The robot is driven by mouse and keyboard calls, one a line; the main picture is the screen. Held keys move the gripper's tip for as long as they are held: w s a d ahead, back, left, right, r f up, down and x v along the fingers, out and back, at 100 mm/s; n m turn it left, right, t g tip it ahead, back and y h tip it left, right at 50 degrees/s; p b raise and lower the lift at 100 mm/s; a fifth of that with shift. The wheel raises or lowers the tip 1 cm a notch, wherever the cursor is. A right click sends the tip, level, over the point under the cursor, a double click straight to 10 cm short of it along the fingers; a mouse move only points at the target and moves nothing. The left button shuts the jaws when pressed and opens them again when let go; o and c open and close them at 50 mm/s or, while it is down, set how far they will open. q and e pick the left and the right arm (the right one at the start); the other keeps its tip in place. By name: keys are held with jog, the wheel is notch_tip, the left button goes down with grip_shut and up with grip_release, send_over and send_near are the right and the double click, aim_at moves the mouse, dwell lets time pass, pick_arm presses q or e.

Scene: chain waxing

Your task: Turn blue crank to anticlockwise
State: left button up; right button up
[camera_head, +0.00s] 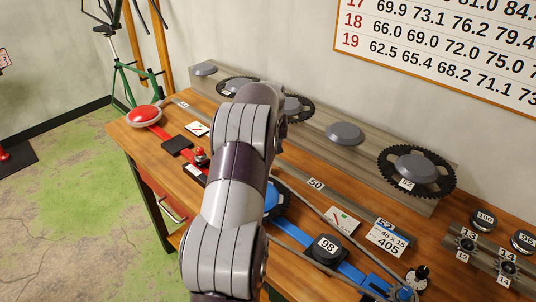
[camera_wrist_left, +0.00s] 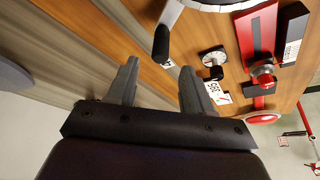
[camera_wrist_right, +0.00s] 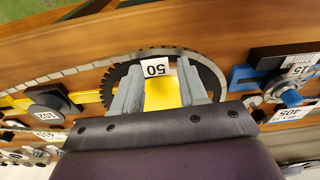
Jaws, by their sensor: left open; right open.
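The blue bar (camera_head: 350,271) runs along the front right of the bench in the head view. A blue round part (camera_head: 272,198) at its far end is half hidden by my arm. Blue parts (camera_wrist_right: 241,75) also show at the right of the right wrist view, with a bolt-like blue end (camera_wrist_right: 290,97); I cannot tell which part is the crank. My right gripper (camera_wrist_right: 158,68) is open above a dark toothed ring and a yellow piece (camera_wrist_right: 162,94). My left gripper (camera_wrist_left: 159,70) is open and empty over bare wood. The head view shows neither gripper.
A red bar (camera_wrist_left: 257,32) with a red knob (camera_wrist_left: 263,71) and a red disc (camera_head: 144,114) lies at the bench's left. Chainrings (camera_head: 425,164) and grey discs (camera_head: 345,133) line the back rail. A black weight (camera_head: 327,246) marked 98 stands at the front.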

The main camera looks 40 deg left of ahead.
pick_arm(q)
jog(key=v, duration=0.4)
jog(key=shift+r, duration=0.3)
